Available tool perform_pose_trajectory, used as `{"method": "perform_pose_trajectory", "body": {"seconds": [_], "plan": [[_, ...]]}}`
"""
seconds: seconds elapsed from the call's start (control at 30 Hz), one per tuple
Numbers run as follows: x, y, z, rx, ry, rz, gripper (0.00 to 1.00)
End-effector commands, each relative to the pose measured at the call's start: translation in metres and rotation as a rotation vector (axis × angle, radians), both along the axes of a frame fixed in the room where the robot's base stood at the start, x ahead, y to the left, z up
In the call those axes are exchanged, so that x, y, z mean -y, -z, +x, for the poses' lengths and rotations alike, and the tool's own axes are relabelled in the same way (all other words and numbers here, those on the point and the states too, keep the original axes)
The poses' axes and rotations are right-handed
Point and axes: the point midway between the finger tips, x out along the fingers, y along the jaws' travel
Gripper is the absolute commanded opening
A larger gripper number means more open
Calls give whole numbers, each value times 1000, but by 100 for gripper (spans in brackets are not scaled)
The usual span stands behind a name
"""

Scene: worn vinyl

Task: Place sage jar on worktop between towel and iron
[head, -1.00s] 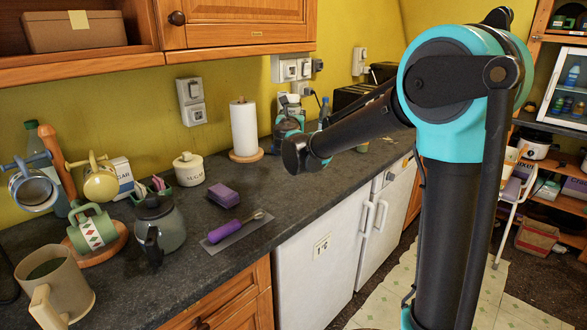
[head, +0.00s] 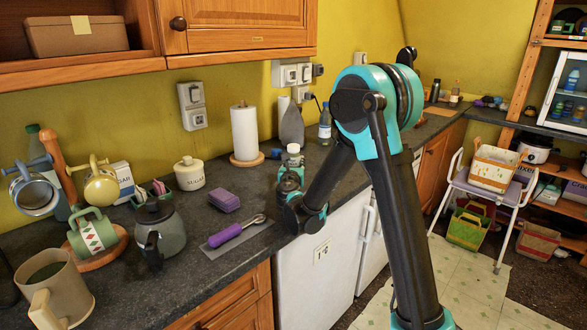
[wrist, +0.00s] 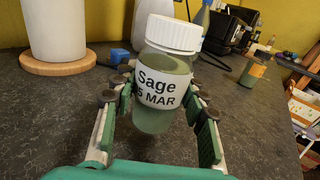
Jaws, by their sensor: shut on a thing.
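The sage jar, with a white lid and a label reading "Sage" and "MAR", is gripped between the green fingers of my gripper (wrist: 160,105) in the wrist view (wrist: 163,75). In the head view the jar (head: 293,160) shows above my gripper (head: 290,182), over the worktop's front half. I cannot tell whether its base touches the worktop (head: 225,270). The towel, a white paper roll on a wooden base (head: 244,132), stands behind and left of it. The grey iron (head: 291,125) stands upright directly behind the jar, its lower part hidden.
A purple sponge (head: 225,198) and a purple-handled tool (head: 232,232) lie left of my gripper. A sugar pot (head: 189,174) and a dark green teapot (head: 160,232) stand farther left.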

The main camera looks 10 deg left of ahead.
Motion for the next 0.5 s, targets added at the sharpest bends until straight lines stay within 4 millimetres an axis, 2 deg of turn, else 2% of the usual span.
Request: {"method": "perform_pose_trajectory", "body": {"seconds": [0.1,0.2,0.5], "plan": [[-1,16,1,0,0,0,10],[0,24,0,0,0,0,10],[0,26,0,0,0,0,10]]}}
